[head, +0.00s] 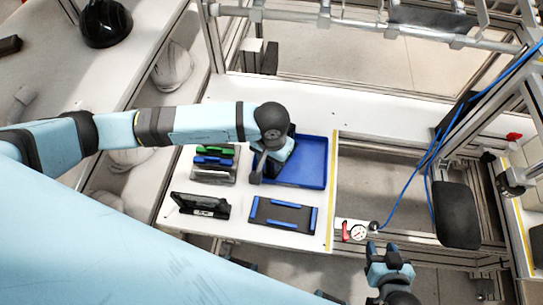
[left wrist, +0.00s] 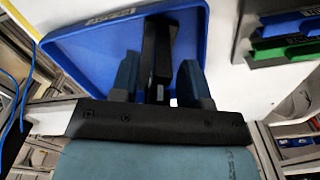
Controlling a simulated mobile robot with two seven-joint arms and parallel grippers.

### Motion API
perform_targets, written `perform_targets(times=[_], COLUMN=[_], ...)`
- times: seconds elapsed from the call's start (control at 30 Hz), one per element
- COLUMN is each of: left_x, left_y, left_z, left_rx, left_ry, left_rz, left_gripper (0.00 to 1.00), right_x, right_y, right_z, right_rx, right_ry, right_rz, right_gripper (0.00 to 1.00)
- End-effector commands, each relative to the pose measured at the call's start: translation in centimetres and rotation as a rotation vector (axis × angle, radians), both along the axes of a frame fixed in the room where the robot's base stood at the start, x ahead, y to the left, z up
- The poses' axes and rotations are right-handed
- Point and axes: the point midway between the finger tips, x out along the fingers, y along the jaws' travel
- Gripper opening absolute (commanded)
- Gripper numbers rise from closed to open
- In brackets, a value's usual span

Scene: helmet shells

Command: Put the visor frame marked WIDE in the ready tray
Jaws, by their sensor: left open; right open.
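The blue tray (head: 303,165) lies on the white bench; in the left wrist view its rim (left wrist: 70,38) carries a label I cannot read. My left gripper (head: 268,165) is over the tray's left side, pointing down. In the left wrist view the left gripper (left wrist: 159,85) is open, with a dark bar-shaped piece (left wrist: 160,45) between its fingers, reaching over the tray. No WIDE marking is readable on it. A rack (head: 213,175) left of the tray holds green and blue labelled pieces. My right gripper (head: 388,262) is open and empty at the lower right.
A dark mat with blue strips (head: 283,215) lies in front of the tray. A black stand (head: 200,205) is beside it. A gauge (head: 357,232) and blue hose are at the right. White helmet shells (head: 172,68) sit at the left.

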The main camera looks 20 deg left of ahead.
Motion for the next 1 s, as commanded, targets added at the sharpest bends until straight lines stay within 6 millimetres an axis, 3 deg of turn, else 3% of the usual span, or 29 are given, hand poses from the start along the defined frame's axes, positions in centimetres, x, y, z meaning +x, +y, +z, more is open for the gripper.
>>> perform_targets(times=[0.6,1.0], left_x=[0.1,0.0], left_y=[0.0,0.0], left_z=[11.0,12.2], left_rx=[0.0,0.0], left_ry=[-0.002,0.001], left_rz=[0.0,0.0], left_gripper=[0.42,0.42], right_x=[0.0,0.0], right_y=[-0.1,-0.1], right_z=[-2.0,-2.0], right_rx=[-0.001,-0.001], right_ry=[0.001,0.001], right_rz=[-0.001,-0.001], right_gripper=[0.45,0.45])
